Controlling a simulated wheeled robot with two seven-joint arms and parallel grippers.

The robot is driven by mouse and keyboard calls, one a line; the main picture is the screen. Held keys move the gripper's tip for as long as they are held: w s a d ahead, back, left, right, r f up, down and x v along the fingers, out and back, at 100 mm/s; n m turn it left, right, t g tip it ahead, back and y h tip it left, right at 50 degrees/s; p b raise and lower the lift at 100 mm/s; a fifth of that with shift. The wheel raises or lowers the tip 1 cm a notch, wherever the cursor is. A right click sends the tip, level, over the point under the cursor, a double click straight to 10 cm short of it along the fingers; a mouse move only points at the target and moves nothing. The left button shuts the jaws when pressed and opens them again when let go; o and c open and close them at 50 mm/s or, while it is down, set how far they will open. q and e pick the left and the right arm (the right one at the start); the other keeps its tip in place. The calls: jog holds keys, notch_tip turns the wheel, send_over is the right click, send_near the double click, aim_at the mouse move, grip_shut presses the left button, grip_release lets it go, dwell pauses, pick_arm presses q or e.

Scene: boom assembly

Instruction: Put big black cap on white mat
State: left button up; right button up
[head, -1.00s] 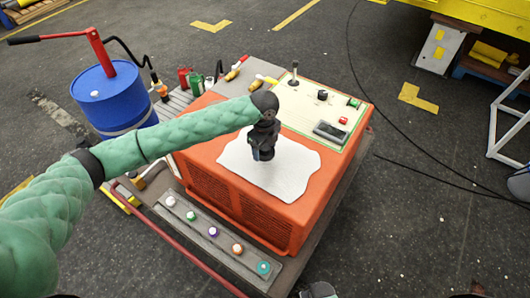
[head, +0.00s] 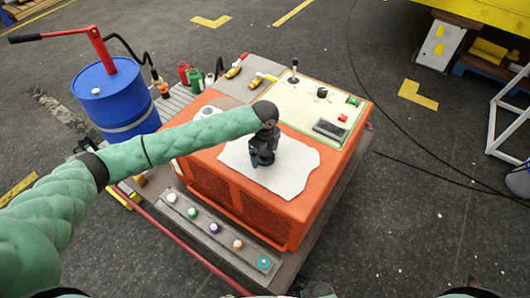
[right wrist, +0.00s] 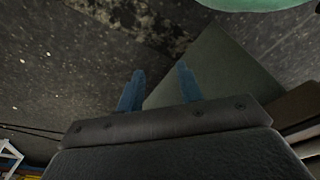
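The white mat (head: 292,180) lies on top of the orange machine (head: 318,205) in the head view. My left gripper (head: 261,161) points down over the left middle of the mat; its dark body covers part of it. I cannot tell whether its fingers are open or shut, or whether they hold anything. I cannot make out a big black cap apart from the gripper. My right gripper (right wrist: 160,90) shows in the right wrist view with its two blue fingers apart and nothing between them.
A panel with a lever (head: 293,72) and knobs is behind the mat. A grey strip with several coloured buttons (head: 214,228) runs along the front. A blue barrel (head: 115,97) stands left. A white round object (head: 206,112) lies on the machine's back left corner.

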pick_arm(q)
jog(key=shift+r, duration=0.15)
jog(key=shift+r, duration=0.25)
notch_tip(320, 180, up, 12)
jog(key=b, duration=0.4)
jog(key=shift+f, duration=0.25)
pick_arm(e)
notch_tip(320, 180, up, 11)
jog(key=w+a, duration=0.2)
jog(key=shift+w+a, duration=0.2)
jog(key=shift+a, duration=0.1)
pick_arm(q)
jog(key=shift+s, duration=0.1)
pick_arm(e)
jog(key=shift+d, duration=0.1)
